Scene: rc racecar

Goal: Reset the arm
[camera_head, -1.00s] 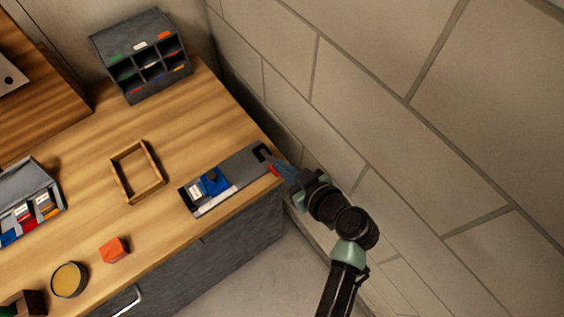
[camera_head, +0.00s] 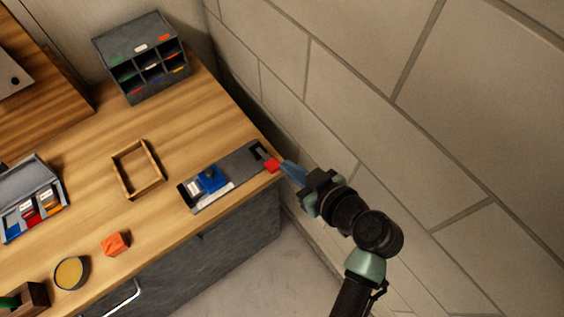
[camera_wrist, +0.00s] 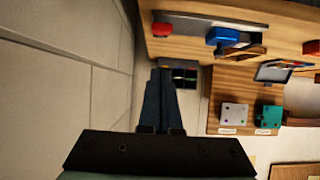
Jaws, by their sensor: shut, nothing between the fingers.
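My gripper (camera_head: 287,167) is at the right end of the counter in the head view, with its blue fingers shut and nothing between them. The fingers also show in the wrist view (camera_wrist: 161,100), pointing away from my wrist. A small red block (camera_head: 271,165) lies at the right end of a grey tray (camera_head: 240,160), just left of the fingertips in the head view. It also shows in the wrist view (camera_wrist: 162,29), apart from the fingers. A blue piece (camera_head: 209,180) sits on the tray's left part.
A tiled wall (camera_head: 480,120) rises close beside my arm. On the counter (camera_head: 160,215) are a wooden frame (camera_head: 119,178), an orange-red cube (camera_head: 116,244), a round bowl (camera_head: 72,273) and a dark compartment rack (camera_head: 127,48). Open floor (camera_head: 255,285) lies below the counter's front edge.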

